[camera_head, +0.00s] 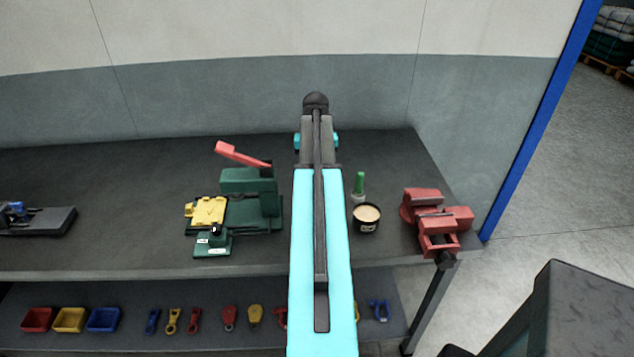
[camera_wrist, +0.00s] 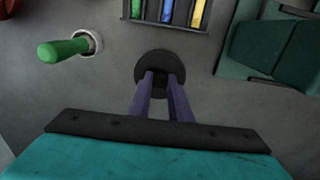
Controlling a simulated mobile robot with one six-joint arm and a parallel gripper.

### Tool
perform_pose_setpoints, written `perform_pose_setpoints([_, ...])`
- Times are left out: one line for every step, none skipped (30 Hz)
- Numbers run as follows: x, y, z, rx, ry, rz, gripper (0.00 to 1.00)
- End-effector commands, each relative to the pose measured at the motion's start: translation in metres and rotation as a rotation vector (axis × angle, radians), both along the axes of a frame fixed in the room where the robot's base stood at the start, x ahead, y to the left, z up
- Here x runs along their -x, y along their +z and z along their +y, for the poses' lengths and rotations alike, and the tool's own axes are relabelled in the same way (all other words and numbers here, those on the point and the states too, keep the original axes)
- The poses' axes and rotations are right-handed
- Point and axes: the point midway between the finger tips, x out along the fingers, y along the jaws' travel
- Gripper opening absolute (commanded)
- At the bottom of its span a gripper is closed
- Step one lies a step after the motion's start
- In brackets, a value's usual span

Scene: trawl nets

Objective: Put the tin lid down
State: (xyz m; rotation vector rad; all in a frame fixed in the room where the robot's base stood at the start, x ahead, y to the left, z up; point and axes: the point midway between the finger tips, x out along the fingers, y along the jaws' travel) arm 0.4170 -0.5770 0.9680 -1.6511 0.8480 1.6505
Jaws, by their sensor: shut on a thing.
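The tin lid (camera_wrist: 160,56) is a dark round disc in the wrist view. My gripper (camera_wrist: 160,80) is shut on it, with two purple-grey fingers at a small dark part in its middle. I cannot tell whether the lid touches the bench or hangs just above it. In the head view my arm hides the gripper and lid. An open dark tin (camera_head: 367,219) with a pale content stands on the bench, right of my arm.
A green-handled tool (camera_head: 359,184) stands behind the tin; its handle shows in the wrist view (camera_wrist: 63,49). A red vice (camera_head: 437,218) is at the bench's right end. A green press (camera_head: 250,192) stands left. A tray (camera_wrist: 140,21) holds coloured pieces. The bench's left middle is clear.

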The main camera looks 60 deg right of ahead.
Motion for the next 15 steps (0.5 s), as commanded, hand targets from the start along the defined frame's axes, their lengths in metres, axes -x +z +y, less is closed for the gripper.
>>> perform_pose_setpoints([0.000,0.000,-0.002,0.000,0.000,0.000,0.00])
perform_pose_setpoints([-0.001,0.000,-0.003,0.000,0.000,0.000,0.00])
perform_pose_setpoints([-0.001,-0.001,-0.005,0.000,-0.001,0.000,0.00])
perform_pose_setpoints([-0.002,-0.001,-0.007,0.000,-0.001,0.000,0.00])
perform_pose_setpoints([-0.002,-0.001,-0.010,0.000,-0.001,0.000,0.00])
perform_pose_setpoints([-0.002,-0.006,-0.010,-0.001,-0.001,0.001,0.00])
perform_pose_setpoints([-0.001,-0.011,-0.009,-0.001,-0.001,0.001,0.00])
perform_pose_setpoints([-0.001,-0.014,-0.009,-0.001,-0.002,0.001,0.00])
perform_pose_setpoints([-0.001,-0.018,-0.009,-0.001,-0.002,0.001,0.00])
perform_pose_setpoints([-0.001,-0.021,-0.009,-0.001,-0.001,0.001,0.00])
perform_pose_setpoints([-0.001,-0.024,-0.009,-0.001,-0.001,0.001,0.00])
perform_pose_setpoints([-0.001,-0.028,-0.009,0.000,-0.001,0.000,0.00])
perform_pose_setpoints([-0.001,-0.030,-0.009,0.000,-0.001,0.000,0.00])
perform_pose_setpoints([-0.001,-0.032,-0.009,0.000,-0.001,0.000,0.00])
perform_pose_setpoints([-0.001,-0.034,-0.009,0.000,-0.001,0.000,0.00])
